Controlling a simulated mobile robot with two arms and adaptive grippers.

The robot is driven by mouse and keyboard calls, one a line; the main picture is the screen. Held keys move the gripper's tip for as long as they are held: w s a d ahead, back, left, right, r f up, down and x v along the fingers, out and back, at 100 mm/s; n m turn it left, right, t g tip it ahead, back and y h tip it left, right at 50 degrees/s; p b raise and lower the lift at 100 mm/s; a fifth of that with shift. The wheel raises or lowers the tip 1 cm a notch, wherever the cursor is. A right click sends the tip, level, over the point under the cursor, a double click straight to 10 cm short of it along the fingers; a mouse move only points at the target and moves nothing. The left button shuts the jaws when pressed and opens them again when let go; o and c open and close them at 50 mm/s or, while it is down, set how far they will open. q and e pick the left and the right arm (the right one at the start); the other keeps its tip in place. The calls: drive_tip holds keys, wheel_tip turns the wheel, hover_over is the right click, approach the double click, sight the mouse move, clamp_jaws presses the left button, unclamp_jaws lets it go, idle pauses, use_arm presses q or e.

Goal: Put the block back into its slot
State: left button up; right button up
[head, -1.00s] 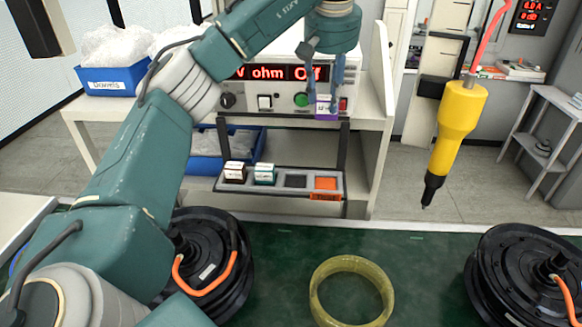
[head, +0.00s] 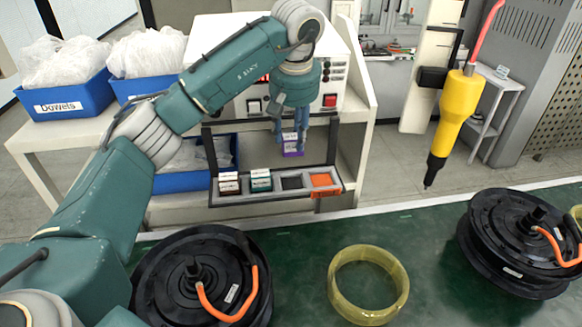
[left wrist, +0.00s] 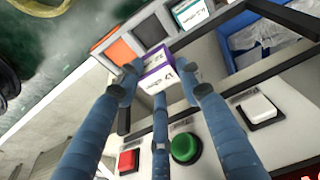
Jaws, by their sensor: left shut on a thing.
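My left gripper (head: 291,134) is shut on a small white and purple block (head: 292,151) and holds it above the rack (head: 275,198), toward its back. The rack has a row of compartments. A dark compartment (head: 292,182) and an orange compartment (head: 322,180) on the right hold no block. In the left wrist view the fingers grip the block (left wrist: 168,78), and the dark compartment (left wrist: 150,30) shows beyond it. My right gripper is out of view.
The meter box (head: 326,75) with its buttons stands just behind the gripper, and a dark frame bar (head: 335,155) stands close by. A yellow screwdriver (head: 453,118) hangs to the right. Hub motors (head: 205,275) and a yellow ring (head: 368,284) are on the green table.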

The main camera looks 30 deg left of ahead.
sight(291, 155)
use_arm(q)
wheel_tip(291, 155, down, 5)
drive_tip(key=shift+s+f+p, duration=0.1)
drive_tip(key=shift+f+p, duration=0.05)
drive_tip(key=shift+p, duration=0.3)
drive_tip(key=shift+f, duration=0.65)
wheel_tip(291, 155, down, 3)
drive_tip(key=shift+f+p, duration=0.1)
drive_tip(key=shift+p, duration=0.4)
drive_tip(key=shift+f, duration=0.1)
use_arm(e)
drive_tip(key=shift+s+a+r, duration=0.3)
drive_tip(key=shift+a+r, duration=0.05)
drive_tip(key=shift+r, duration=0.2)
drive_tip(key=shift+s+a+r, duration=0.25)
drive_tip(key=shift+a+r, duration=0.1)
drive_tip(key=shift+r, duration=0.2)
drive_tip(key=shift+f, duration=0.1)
use_arm(q)
drive_tip(key=o, duration=1.2)
drive_tip(key=shift+f, duration=0.15)
